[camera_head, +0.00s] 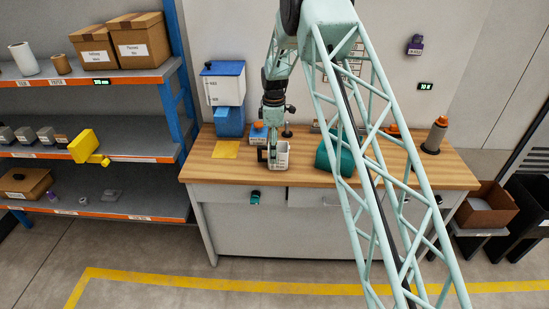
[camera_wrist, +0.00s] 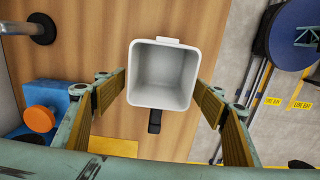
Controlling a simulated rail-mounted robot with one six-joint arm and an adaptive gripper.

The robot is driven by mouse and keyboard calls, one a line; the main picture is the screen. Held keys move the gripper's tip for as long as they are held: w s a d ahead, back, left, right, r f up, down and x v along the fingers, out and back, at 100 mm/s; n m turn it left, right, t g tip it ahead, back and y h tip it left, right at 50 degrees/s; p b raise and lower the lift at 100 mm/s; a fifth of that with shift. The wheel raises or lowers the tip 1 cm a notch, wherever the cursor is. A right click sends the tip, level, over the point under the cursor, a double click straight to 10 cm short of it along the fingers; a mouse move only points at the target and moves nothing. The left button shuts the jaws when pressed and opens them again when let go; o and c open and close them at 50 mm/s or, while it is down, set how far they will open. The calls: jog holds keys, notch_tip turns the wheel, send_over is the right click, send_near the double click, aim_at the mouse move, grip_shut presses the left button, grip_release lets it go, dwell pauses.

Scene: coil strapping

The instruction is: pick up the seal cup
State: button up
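The seal cup is a white, square-mouthed cup (camera_head: 281,156) on the wooden workbench, near its front edge. In the wrist view the cup (camera_wrist: 163,75) is seen from above and looks empty inside, with a black handle-like part on its lower side. My gripper (camera_wrist: 161,93) is open, with one finger on the left and one on the right of the cup. I cannot tell whether either finger touches it. In the head view my gripper (camera_head: 271,140) hangs down at the cup, and its fingers are hard to make out.
A blue box with an orange knob (camera_wrist: 40,118) is left of the cup. A dark round-based stand (camera_wrist: 42,30) is behind it. A teal container (camera_head: 325,158) is to the right on the workbench (camera_head: 300,179). A yellow sheet (camera_head: 226,149) lies at left. Shelves stand further left.

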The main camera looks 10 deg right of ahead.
jog(key=c, duration=0.8)
jog(key=shift+r, duration=0.15)
jog(key=s+r, duration=0.1)
jog(key=s, duration=0.4)
jog(key=s+r, duration=0.2)
jog(key=s, duration=0.3)
jog(key=s+r+b, duration=0.1)
jog(key=s, duration=0.5)
jog(key=shift+r, duration=0.35)
